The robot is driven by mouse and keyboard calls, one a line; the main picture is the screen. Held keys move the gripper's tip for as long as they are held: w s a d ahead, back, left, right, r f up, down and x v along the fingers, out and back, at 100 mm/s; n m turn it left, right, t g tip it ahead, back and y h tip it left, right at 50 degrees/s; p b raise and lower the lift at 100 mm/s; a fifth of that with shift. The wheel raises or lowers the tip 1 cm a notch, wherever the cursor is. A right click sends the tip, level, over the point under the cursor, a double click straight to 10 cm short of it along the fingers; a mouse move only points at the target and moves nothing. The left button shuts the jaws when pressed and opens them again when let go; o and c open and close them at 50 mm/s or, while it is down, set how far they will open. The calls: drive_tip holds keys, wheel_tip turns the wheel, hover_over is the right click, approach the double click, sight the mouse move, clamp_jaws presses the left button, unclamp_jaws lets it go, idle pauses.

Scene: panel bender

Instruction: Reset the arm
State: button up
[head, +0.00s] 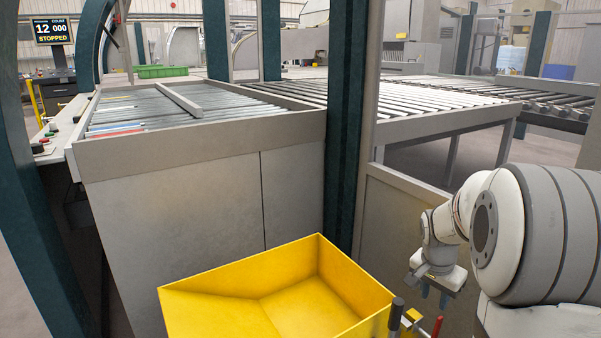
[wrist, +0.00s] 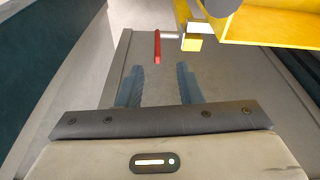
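My arm shows at the right of the head view, bent with its white and grey links. My gripper (head: 433,296) hangs at its end, pointing down, to the right of the yellow bin. In the wrist view my gripper (wrist: 160,88) has its two blue-grey fingers apart, with nothing held between them. A flat grey surface lies beyond the fingertips. A red handle (wrist: 157,46) lies past the fingertips in the wrist view; it also shows in the head view (head: 437,327).
An empty yellow bin (head: 305,297) stands close, left of my gripper. A grey machine cabinet (head: 190,215) with a roller table (head: 420,95) is behind it. A dark green post (head: 347,130) rises nearby. A screen (head: 52,31) reads STOPPED.

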drive_tip(key=s+a+r+n+p, duration=0.3)
drive_tip(key=s+a+r+p, duration=0.3)
drive_tip(key=r+p, duration=0.2)
drive_tip(key=s+a+r+n+y+p, duration=0.1)
drive_tip(key=s+a+r+n+p, duration=0.3)
drive_tip(key=r, duration=0.9)
drive_tip(key=s+a+r+n+t+y+p, duration=0.1)
drive_tip(key=s+a+r+n+p, duration=0.2)
drive_tip(key=s+a+r+p, duration=0.5)
wheel_tip(320, 180, up, 3)
drive_tip(key=s+p, duration=0.1)
drive_tip(key=p, duration=0.3)
drive_tip(key=shift+s+n+p, duration=0.15)
drive_tip(key=shift+n+p, duration=0.2)
drive_tip(key=shift+n, duration=0.05)
